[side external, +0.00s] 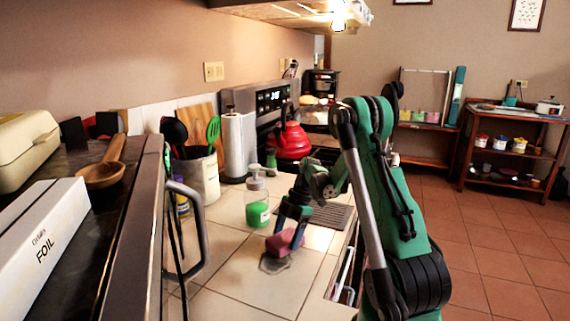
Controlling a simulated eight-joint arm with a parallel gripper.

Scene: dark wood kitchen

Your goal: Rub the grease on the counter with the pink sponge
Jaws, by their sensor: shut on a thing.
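The pink sponge (280,243) is in the jaws of my gripper (288,232), low over the tiled counter (262,290). My gripper points down and is shut on the sponge. The grease (273,265) is a dark, roughly round patch on the tiles directly under and in front of the sponge. The sponge's lower edge overlaps the patch in the picture; I cannot tell for sure whether it presses on it. Part of the sponge is hidden by the gripper fingers.
A soap bottle with green liquid (257,208) stands just behind the sponge. A grey ridged mat (330,215) lies to the right. A utensil crock (197,176), paper towel roll (236,145) and red kettle (289,140) stand farther back. A dark appliance with a handle (190,235) borders the left.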

